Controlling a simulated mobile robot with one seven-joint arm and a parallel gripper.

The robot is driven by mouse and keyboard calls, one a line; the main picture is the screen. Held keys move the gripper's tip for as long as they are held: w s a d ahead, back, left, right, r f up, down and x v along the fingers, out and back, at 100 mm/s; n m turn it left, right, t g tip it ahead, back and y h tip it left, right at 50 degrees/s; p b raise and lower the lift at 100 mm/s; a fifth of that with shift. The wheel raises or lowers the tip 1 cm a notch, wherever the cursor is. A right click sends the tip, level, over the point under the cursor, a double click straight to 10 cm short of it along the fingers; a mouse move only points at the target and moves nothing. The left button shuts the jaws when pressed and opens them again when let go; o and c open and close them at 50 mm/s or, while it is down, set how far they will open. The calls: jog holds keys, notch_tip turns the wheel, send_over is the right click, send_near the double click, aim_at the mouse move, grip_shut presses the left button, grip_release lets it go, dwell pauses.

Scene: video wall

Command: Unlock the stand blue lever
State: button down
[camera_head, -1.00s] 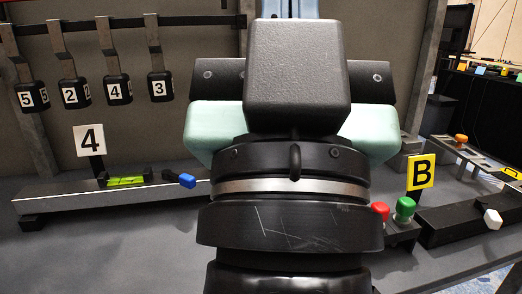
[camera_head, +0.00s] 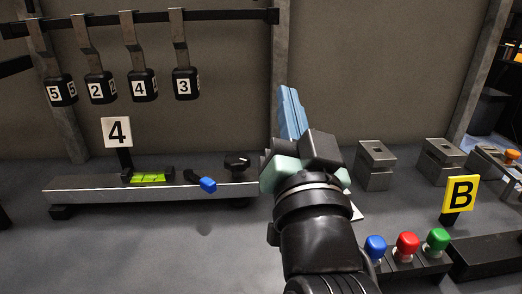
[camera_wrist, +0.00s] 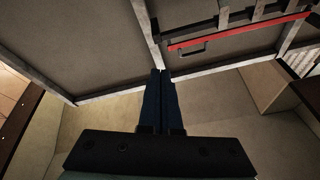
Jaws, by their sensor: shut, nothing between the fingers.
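The stand (camera_head: 90,194) is a long grey bar on feet beside the number 4 sign (camera_head: 116,132). Its blue lever (camera_head: 207,184) has a black arm and a blue knob that points right and slightly toward me. A black round knob (camera_head: 237,161) is at the stand's right end. My gripper (camera_head: 290,100) is to the right of the lever, its blue fingers pointing up and away toward the back wall. It touches nothing that I can see. In the wrist view the fingers (camera_wrist: 162,85) are together and empty, and no lever shows.
A green level vial (camera_head: 148,177) sits on the stand. Numbered black blocks (camera_head: 145,88) hang from a rail above. Blue (camera_head: 376,246), red (camera_head: 407,243) and green (camera_head: 438,240) buttons are at right by sign B (camera_head: 461,193). Metal blocks (camera_head: 376,165) stand behind.

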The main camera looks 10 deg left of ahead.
jog(key=w+a+f+m+g+y+p, duration=0.3)
jog(key=f+g+p, duration=0.15)
jog(key=f, duration=0.65)
jog(key=m+g+y+p, duration=0.2)
jog(key=m+g+y, duration=0.1)
jog(key=m, duration=0.3)
send_near(199, 179)
jog(key=d, duration=0.2)
jog(key=d+f, duration=0.1)
jog(key=d, duration=0.2)
jog(key=shift+w+d, duration=0.1)
jog(key=shift+d, duration=0.05)
jog(key=b+x, duration=0.1)
jog(key=x, duration=0.9)
jog(key=shift+f, duration=0.1)
